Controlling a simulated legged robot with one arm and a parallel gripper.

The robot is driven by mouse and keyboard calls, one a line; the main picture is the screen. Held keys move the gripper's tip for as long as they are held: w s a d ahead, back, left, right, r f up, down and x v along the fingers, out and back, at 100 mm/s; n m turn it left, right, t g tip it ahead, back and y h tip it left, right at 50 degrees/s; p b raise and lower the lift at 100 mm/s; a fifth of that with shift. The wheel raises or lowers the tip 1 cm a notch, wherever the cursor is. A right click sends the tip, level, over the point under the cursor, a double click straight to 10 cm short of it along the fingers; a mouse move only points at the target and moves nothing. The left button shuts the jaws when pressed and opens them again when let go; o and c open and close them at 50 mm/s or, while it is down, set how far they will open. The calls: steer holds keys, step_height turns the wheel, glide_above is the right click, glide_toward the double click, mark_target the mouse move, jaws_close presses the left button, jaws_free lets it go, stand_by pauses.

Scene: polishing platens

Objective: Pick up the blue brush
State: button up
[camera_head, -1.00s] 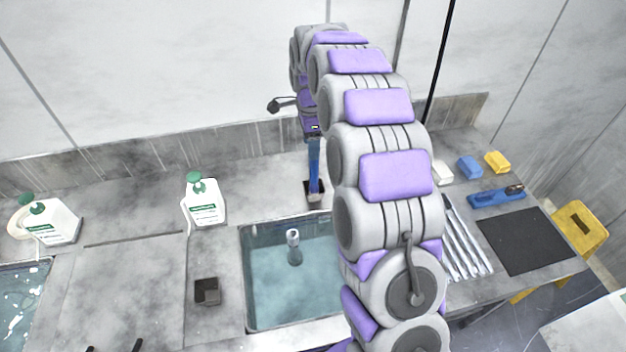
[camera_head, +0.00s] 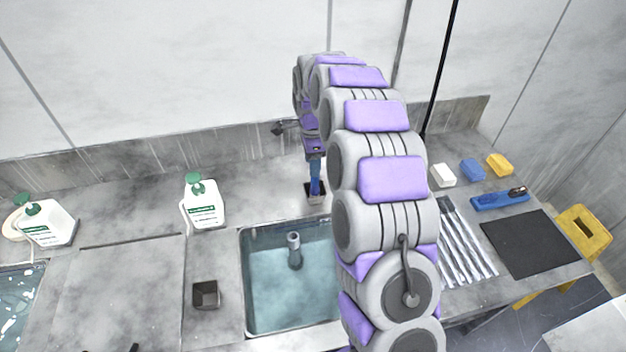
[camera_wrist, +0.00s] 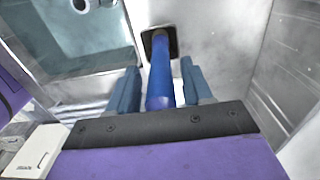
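The blue brush (camera_head: 315,185) stands upright in a small dark holder (camera_head: 308,197) on the counter behind the sink. My gripper (camera_head: 314,158) is above the holder, pointing down over the brush's upper part. In the wrist view the brush's blue handle (camera_wrist: 160,80) runs between the two blue-grey fingers of my gripper (camera_wrist: 160,86). A gap shows on each side of the handle, so the fingers are open around it. The brush's foot is inside the holder (camera_wrist: 171,36) and is hidden.
The water-filled sink (camera_head: 243,290) lies in front of the holder. A white bottle with a green pump (camera_head: 204,206) stands to the left. A blue tool (camera_head: 500,200), several sponge-like blocks and a black mat (camera_head: 530,245) lie at the right. The wall is close behind.

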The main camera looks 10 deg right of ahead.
steer(key=shift+d, duration=0.35)
steer(key=c, duration=0.4)
jaws_close()
steer(key=shift+a, duration=0.2)
steer(key=shift+r, duration=0.15)
step_height(320, 180, up, 10)
steer(key=p, duration=0.2)
steer(key=shift+d+p, duration=0.1)
steer(key=shift+p, duration=0.2)
steer(key=shift+r+p, duration=0.85)
steer(key=shift+r, duration=0.65)
